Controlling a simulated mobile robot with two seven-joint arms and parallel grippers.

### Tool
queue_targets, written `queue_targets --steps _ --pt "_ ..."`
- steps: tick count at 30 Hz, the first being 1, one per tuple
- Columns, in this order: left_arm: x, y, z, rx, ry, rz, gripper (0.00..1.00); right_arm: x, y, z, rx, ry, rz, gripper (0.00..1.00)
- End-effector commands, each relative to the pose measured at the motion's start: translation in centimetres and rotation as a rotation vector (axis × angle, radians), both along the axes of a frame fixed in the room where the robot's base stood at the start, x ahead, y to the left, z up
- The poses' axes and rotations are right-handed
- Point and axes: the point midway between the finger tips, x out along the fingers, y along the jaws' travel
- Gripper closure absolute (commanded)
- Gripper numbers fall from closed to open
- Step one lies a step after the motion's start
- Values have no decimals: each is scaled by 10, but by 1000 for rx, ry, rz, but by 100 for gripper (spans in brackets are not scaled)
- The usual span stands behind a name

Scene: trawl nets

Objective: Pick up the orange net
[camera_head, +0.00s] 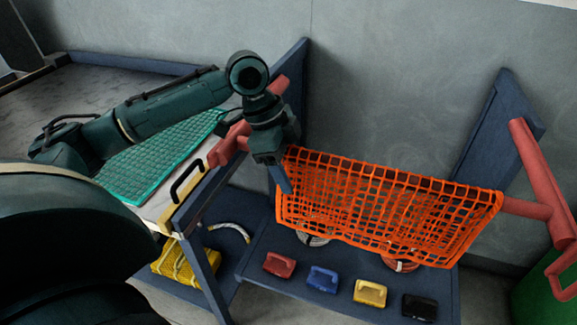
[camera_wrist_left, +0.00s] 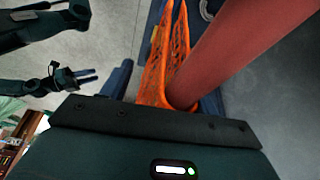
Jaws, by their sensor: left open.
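The orange net (camera_head: 390,205) hangs as a wide mesh between two red tube supports in the head view, above a blue lower shelf. My left gripper (camera_head: 282,180) is open at the net's left end, beside the left red tube. I cannot tell whether a finger touches the mesh. In the left wrist view the net (camera_wrist_left: 165,62) hangs beside a thick red tube (camera_wrist_left: 235,50), and my left fingertips are hidden. Another gripper (camera_wrist_left: 90,75), which looks like my right one, shows small at the left; its opening is unclear.
A green net (camera_head: 160,155) lies on a bench at left, near a black-handled item (camera_head: 187,180). Yellow netting (camera_head: 185,265) sits below. Red (camera_head: 279,264), blue (camera_head: 322,279), yellow (camera_head: 370,292) and black (camera_head: 420,306) handled blocks line the lower shelf. The right red tube (camera_head: 540,180) juts forward.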

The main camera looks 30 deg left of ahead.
Motion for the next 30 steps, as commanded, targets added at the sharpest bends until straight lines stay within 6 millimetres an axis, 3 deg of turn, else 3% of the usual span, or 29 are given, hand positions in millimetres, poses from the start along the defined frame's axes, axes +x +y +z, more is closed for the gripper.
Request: queue_targets --steps 30 --pt "0 0 0 0 1 0 82 0 1 1 2 -1 0 64"
